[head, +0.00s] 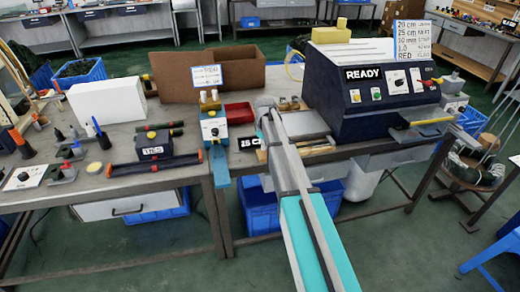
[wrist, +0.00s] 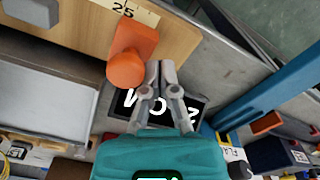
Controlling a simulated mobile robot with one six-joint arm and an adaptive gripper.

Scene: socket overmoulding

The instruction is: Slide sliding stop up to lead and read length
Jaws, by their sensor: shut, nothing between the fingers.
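The orange sliding stop (wrist: 132,50) stands on the light wooden measuring board (wrist: 185,22) in the wrist view. A pale scale strip (wrist: 130,10) marked 25 lies just beyond the stop. My gripper (wrist: 161,66) is shut and empty, its fingertips close to the right of the stop. I cannot tell whether they touch it. In the head view the board (head: 318,149) is partly covered by my arm, and the stop and fingertips are hidden. I cannot make out a lead on the board.
The blue press (head: 213,128) stands to the left. The large machine reading READY (head: 365,92) stands behind right.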

